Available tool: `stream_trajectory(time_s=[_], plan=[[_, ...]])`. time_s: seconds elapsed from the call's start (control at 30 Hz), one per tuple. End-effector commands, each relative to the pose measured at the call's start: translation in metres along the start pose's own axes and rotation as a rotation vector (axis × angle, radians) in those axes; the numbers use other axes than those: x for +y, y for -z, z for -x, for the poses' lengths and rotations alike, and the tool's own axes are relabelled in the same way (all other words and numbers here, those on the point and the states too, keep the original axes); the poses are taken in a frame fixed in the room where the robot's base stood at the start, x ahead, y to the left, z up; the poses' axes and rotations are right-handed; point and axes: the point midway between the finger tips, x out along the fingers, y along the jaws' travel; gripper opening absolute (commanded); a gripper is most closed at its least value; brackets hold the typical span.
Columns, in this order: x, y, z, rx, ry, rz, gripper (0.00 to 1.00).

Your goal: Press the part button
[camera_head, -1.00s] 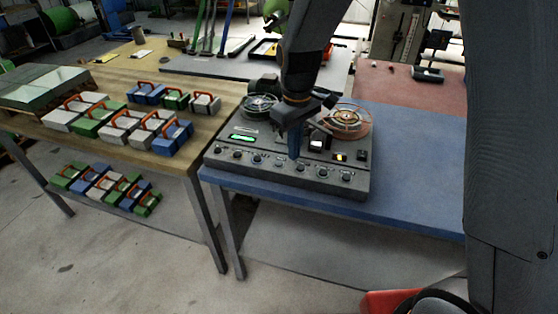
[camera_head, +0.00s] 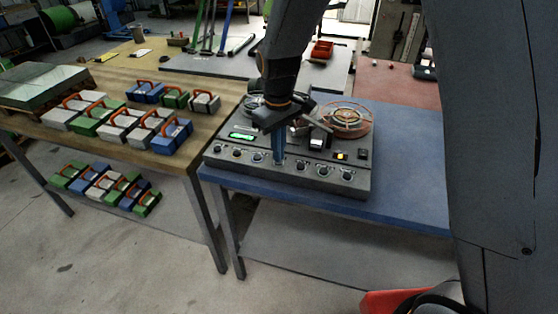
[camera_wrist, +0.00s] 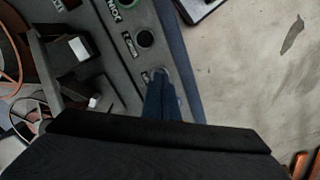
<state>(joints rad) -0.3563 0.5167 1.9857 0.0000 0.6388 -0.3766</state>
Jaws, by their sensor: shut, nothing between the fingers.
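A dark grey machine (camera_head: 215,158) with two reels stands on the blue table. A row of small round buttons (camera_head: 323,171) runs along its front, each with a small label; I cannot read which one is the part button. My gripper (camera_head: 279,162) points down at the row with its blue fingers shut and empty. In the wrist view the fingertips (camera_wrist: 159,78) are over one button, which they partly hide. Whether they touch it I cannot tell.
A lit green display (camera_head: 242,136) and a lit amber switch (camera_head: 341,156) are on the machine. A wooden table (camera_head: 215,125) at the left bears several boxes with orange handles. The blue table (camera_head: 410,150) is clear right of the machine.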

Motion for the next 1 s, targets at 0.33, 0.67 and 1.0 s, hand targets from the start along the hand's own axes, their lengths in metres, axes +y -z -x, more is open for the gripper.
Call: stream_trajectory(time_s=[0.33, 0.67, 1.0], plan=[[0.0, 0.0, -0.009, 0.0, 0.0, 0.0, 0.0], [0.0, -0.001, 0.017, 0.0, 0.0, 0.0, 0.0], [0.0, 0.0, 0.017, -0.001, 0.0, 0.0, 0.0]])
